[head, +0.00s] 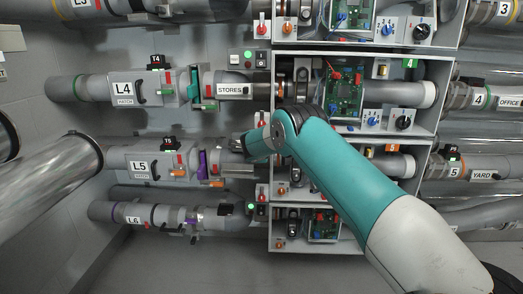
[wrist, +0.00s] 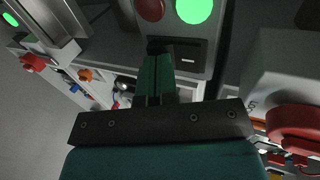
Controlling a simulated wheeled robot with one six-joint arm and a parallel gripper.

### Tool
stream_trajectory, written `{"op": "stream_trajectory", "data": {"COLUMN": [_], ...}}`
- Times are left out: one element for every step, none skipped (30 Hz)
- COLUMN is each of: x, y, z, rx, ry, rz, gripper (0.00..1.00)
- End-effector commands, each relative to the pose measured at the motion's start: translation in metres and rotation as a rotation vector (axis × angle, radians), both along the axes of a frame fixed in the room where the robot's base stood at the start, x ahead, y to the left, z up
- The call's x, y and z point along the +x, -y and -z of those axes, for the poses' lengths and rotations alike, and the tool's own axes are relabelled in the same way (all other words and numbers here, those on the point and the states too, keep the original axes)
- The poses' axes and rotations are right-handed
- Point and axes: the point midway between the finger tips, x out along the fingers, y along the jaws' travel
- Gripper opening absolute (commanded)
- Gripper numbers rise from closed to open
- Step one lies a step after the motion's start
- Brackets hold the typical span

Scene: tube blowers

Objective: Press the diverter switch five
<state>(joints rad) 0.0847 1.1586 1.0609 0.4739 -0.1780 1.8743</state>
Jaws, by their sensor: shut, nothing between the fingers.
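My gripper (wrist: 155,68) is shut and empty, its dark green fingers pointing at a grey switch box (wrist: 208,58) in the wrist view. The box carries a dark red button (wrist: 151,9) and a lit green button (wrist: 194,9). A dark slotted plate (wrist: 178,54) sits below them. The fingertips overlap the box's left part in the picture, below the dark red button; I cannot tell whether they touch it. In the head view my gripper (head: 250,146) is at the right end of the L5 pipe (head: 145,163) and hides what is behind it.
A large red knob (wrist: 297,124) on a pale box is close at right in the wrist view. Similar button boxes show above (head: 248,58) and below (head: 256,209) in the head view. A white cabinet (head: 432,130) with circuit boards stands right of my gripper, behind my arm.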

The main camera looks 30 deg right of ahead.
Motion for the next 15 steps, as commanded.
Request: {"op": "stream_trajectory", "data": {"x": [0.000, 0.000, 0.000, 0.000, 0.000, 0.000, 0.000, 0.001, 0.002, 0.002, 0.003, 0.004, 0.004, 0.004, 0.004], "y": [0.000, 0.000, 0.000, 0.000, 0.000, 0.000, 0.000, 0.001, 0.001, 0.002, 0.002, 0.003, 0.002, 0.003, 0.003], "z": [0.000, 0.000, 0.000, 0.000, 0.000, 0.001, 0.002, 0.004, 0.006, 0.008, 0.010, 0.004, 0.002, 0.002, 0.002], "rx": [0.000, 0.000, 0.000, -0.001, -0.001, -0.001, -0.004, -0.007, -0.014, -0.020, -0.027, -0.032, -0.031, -0.030, -0.029], "ry": [0.000, 0.000, 0.000, 0.001, 0.001, 0.004, 0.007, 0.012, 0.023, 0.032, 0.042, 0.049, 0.047, 0.046, 0.045], "rz": [0.000, 0.000, 0.000, 0.000, 0.000, 0.000, 0.000, 0.000, 0.000, 0.000, 0.000, 0.000, 0.000, 0.000, 0.000], "gripper": [0.00, 0.00, 0.00, 0.00, 0.00, 0.00, 0.00, 0.00, 0.00, 0.00, 0.00, 0.00, 0.00, 0.00, 0.00]}}
